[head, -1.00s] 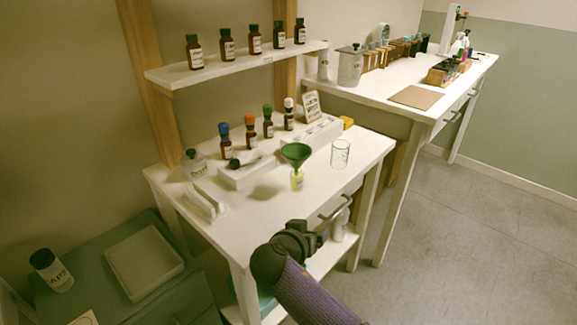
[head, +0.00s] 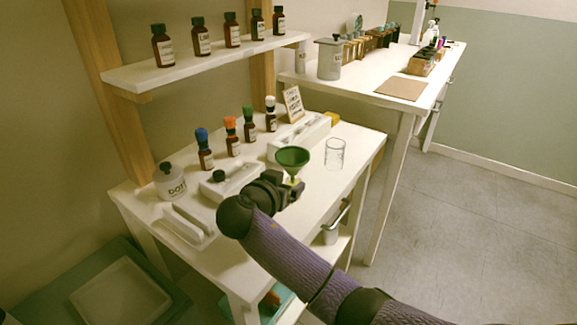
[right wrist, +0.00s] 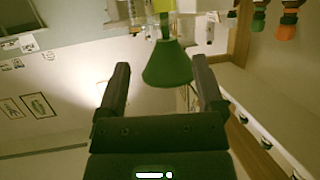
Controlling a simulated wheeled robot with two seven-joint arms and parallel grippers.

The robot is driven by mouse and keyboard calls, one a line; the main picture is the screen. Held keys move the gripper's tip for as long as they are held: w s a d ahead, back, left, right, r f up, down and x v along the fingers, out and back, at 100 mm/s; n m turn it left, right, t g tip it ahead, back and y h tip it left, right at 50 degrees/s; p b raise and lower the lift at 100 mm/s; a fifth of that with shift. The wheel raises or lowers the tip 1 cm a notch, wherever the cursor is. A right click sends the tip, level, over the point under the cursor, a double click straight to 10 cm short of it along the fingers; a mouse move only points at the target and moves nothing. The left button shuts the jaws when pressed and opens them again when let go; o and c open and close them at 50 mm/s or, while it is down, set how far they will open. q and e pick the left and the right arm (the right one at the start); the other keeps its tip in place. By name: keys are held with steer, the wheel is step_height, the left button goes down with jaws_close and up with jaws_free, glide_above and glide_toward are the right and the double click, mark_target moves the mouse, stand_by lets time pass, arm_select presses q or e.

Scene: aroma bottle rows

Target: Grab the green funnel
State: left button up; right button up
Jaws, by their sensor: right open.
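The green funnel (head: 292,157) sits upright, wide mouth up, above a small clear bottle on the white table, beside a glass beaker. My right gripper (head: 291,189) is right at the funnel's near side, low by its stem, and partly hides the bottle. In the right wrist view the scene appears turned over. There the funnel (right wrist: 167,68) shows between the two spread fingers of my right gripper (right wrist: 161,72), with a gap on each side. The gripper is open and empty. My left gripper is not in view.
The glass beaker (head: 335,154) stands close to the right of the funnel. Brown bottles with coloured caps, such as the blue-capped one (head: 204,149), stand behind and left. A white shelf (head: 200,65) with several bottles hangs above. The table's front right is clear.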

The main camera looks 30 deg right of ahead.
mark_target(290, 174)
steer(key=b+x, duration=0.1)
steer(key=x, duration=0.1)
steer(key=b+x, duration=0.1)
steer(key=x, duration=0.2)
steer(key=shift+w+a+r, duration=0.1)
steer(key=shift+w+a, duration=0.1)
steer(key=shift+w, duration=0.15)
steer(key=shift+w+d, duration=0.1)
steer(key=shift+d, duration=0.05)
steer(key=shift+r, duration=0.1)
steer(key=shift+c, duration=1.1)
jaws_close()
